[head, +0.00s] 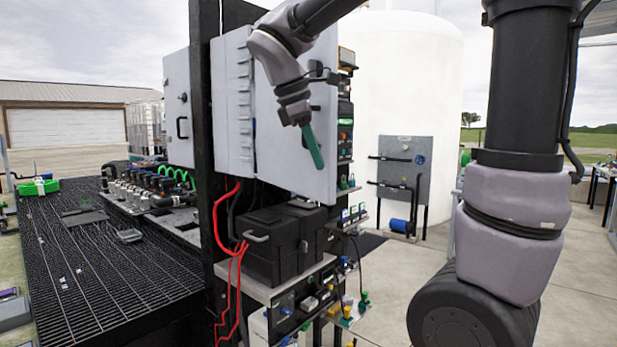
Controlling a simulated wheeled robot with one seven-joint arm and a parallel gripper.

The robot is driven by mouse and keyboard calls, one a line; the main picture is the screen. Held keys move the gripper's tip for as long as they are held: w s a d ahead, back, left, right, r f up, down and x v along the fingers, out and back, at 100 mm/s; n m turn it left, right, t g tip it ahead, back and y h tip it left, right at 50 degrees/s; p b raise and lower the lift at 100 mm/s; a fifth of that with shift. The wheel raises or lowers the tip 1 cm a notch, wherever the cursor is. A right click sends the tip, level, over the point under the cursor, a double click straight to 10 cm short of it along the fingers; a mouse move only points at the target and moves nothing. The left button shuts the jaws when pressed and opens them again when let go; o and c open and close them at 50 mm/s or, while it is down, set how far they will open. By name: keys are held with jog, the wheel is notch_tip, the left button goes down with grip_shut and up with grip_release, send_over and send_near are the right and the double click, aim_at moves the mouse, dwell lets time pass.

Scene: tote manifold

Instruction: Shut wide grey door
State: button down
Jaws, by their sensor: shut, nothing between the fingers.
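The wide grey door (285,155) is a large flat light-grey panel in the middle of the head view, on the right side of a black upright frame. A narrower grey panel with a ribbed edge (232,105) adjoins it on the left. I cannot tell how far the wide door stands from its closed position. My gripper (318,163) is shut and empty, its teal fingers pointing down in front of the door's right part. I cannot tell whether they touch it. My arm hides the door's upper part.
Black battery boxes (285,240) with red cables stand on a shelf below the door. Small fittings line the rack's right edge (346,130). A black grated bench (95,260) is at left, and a white tank (410,75) stands behind. Concrete floor (385,275) is clear at right.

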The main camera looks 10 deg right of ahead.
jog(key=w+a+r+n+t+h, duration=0.1)
jog(key=w+a+n+h, duration=0.3)
jog(key=a+n, duration=0.45)
jog(key=m, duration=0.1)
send_near(319, 186)
notch_tip(319, 186, down, 4)
jog(key=d, duration=0.3)
jog(key=shift+w+d+f, duration=0.1)
jog(key=shift+w+d, duration=0.3)
jog(key=shift+d, duration=0.15)
